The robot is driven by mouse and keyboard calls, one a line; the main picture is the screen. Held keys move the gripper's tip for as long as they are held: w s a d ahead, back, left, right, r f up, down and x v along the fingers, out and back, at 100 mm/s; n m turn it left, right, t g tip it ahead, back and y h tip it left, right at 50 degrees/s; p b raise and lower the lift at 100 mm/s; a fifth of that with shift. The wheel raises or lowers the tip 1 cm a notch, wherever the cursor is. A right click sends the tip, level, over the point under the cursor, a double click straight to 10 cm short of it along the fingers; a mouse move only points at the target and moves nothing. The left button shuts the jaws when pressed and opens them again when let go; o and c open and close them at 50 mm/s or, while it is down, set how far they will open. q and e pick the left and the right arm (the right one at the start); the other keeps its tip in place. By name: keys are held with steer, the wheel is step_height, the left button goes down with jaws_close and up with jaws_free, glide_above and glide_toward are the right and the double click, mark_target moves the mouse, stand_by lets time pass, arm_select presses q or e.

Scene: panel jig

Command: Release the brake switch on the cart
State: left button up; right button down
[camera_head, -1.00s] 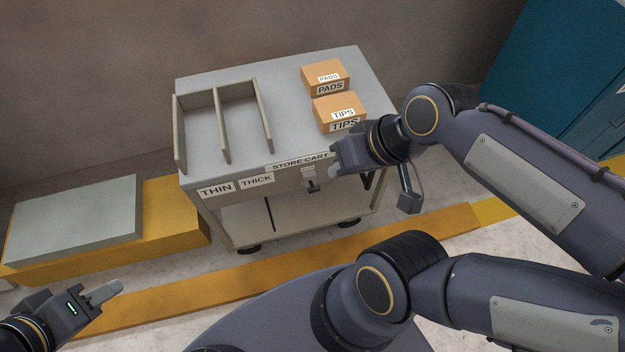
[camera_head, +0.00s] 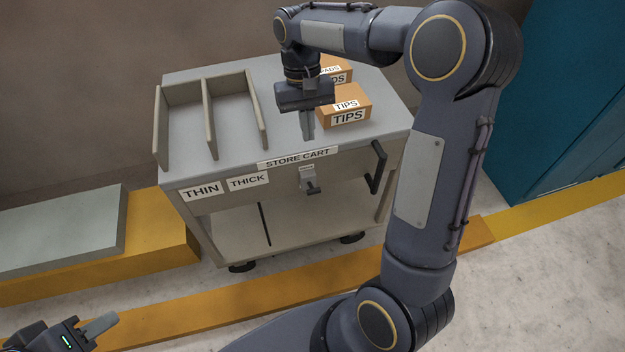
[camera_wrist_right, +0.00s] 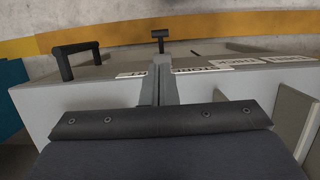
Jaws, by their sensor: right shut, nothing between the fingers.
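The grey store cart (camera_head: 290,160) stands in the middle of the head view. Its brake switch (camera_head: 311,186), a small dark lever on a light plate, sits on the cart's front face below the STORE CART label. It also shows in the right wrist view (camera_wrist_right: 159,36), beyond the fingertips. My right gripper (camera_head: 308,136) points down above the cart top, behind the front edge. Its fingers are shut and empty, apart from the switch; they also show in the right wrist view (camera_wrist_right: 163,62). My left gripper (camera_head: 112,319) is low at the left edge; its finger opening is unclear.
Cardboard boxes labelled TIPS (camera_head: 347,104) and PADS (camera_head: 337,69) stand right beside my right gripper. Upright dividers (camera_head: 208,118) are on the cart top's left. A dark handle (camera_head: 376,168) juts from the cart's front right. A yellow platform (camera_head: 160,230) stands left.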

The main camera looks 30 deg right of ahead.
mark_target(313, 190)
steer(key=b+x, duration=0.3)
steer(key=x, duration=1.1)
steer(key=shift+a, duration=0.1)
steer(key=shift+s+a+f+t+b, duration=0.1)
steer(key=shift+s+f+t+b, duration=0.2)
steer(key=shift+b, duration=0.35)
steer(key=shift+f+t+b, duration=0.15)
steer(key=shift+t+b, duration=0.25)
steer(key=shift+b, duration=0.2)
steer(key=shift+s+a+f+t+h+b, duration=0.1)
steer(key=shift+s+f+t+h+b, duration=0.3)
steer(key=shift+f+t+b, duration=1.65)
steer(key=shift+s+a+r+t+h+b, duration=0.1)
steer(key=shift+s+r+t+h+b, duration=0.3)
steer(key=shift+b, duration=3.6)
steer(key=shift+s+a+f+t+h+b, duration=0.15)
steer(key=shift+s+f+t+b, duration=0.7)
steer(key=shift+b, duration=2.15)
steer(key=shift+w+f+t, duration=0.1)
steer(key=shift+w+t, duration=0.2)
steer(key=shift+t, duration=0.3)
